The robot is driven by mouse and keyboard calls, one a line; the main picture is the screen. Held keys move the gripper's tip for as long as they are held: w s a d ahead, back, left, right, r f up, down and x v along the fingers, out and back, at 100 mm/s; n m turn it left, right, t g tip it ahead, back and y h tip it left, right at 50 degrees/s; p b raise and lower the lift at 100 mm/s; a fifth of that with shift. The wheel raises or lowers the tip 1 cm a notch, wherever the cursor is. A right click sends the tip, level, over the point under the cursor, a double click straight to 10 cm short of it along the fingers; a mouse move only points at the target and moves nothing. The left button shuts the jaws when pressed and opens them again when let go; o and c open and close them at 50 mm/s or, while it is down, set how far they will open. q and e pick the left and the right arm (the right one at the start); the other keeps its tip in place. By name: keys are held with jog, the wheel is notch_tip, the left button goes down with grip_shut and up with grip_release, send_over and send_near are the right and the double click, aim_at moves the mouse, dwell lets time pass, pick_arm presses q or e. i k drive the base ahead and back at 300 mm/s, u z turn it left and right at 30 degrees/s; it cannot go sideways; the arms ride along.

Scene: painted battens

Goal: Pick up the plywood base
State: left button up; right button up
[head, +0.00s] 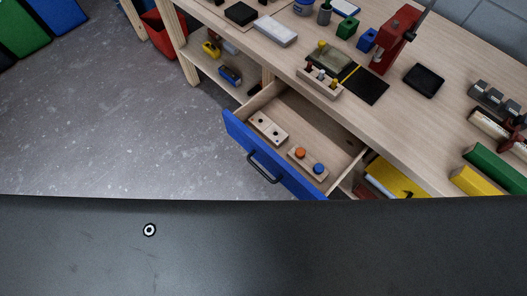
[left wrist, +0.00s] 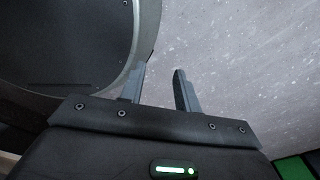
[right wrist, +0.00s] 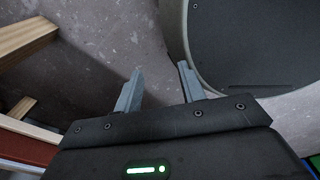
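An open drawer with a blue front (head: 275,172) holds two small wooden blocks. One is a pale plywood base (head: 268,128) with dark holes, lying at the drawer's left end. The other is a wooden block (head: 307,164) bearing an orange and a blue knob, nearer the right end. Neither gripper shows in the head view. In the left wrist view my left gripper (left wrist: 156,88) is open and empty over the grey floor. In the right wrist view my right gripper (right wrist: 158,84) is open and empty, also above the floor.
The workbench (head: 290,70) above the drawer carries a wooden peg block (head: 320,83), a red press (head: 396,38), a black tray (head: 424,80) and colored blocks. A lower shelf (head: 222,68) holds small tools. A red bin (head: 160,32) stands left. The floor before the drawer is clear.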

aim_at(277, 137)
jog(key=z, duration=0.8)
jog(key=k, duration=0.95)
jog(key=z, duration=0.7)
jog(key=k, duration=0.35)
jog(key=z, duration=0.05)
